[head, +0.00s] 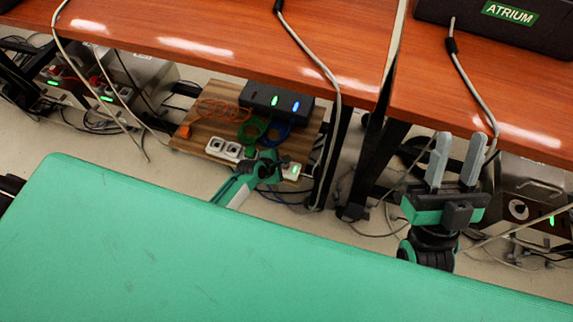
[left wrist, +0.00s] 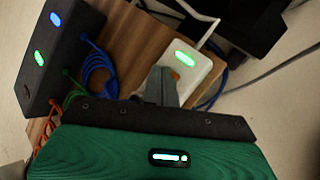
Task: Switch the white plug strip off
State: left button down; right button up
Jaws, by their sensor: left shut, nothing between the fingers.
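The white plug strip (head: 222,149) lies along the front of a low wooden board under the desk. Its right end, with a lit green light, shows beside my left gripper (head: 272,167); the arm hides its middle. In the left wrist view the strip's end (left wrist: 205,62) shows the green light and a small orange spot beside my left gripper's fingers (left wrist: 160,85). The fingers are shut and empty, over or against the strip; I cannot tell whether they touch it. My right gripper (head: 456,160) is open and empty, fingers up, in front of the right desk.
The wooden board (head: 200,133) also bears a black box (head: 262,100) with green and blue lights, and orange, green and blue cable coils. A green surface (head: 200,250) fills the foreground. Cables hang from the desks (head: 230,40). Dark desk legs stand right of the board.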

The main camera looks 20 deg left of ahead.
dwell(0.3)
pick_arm(q)
jog(key=shift+r+p, duration=0.55)
jog(key=shift+p, duration=0.3)
notch_tip(320, 180, up, 6)
jog(key=p, duration=0.6)
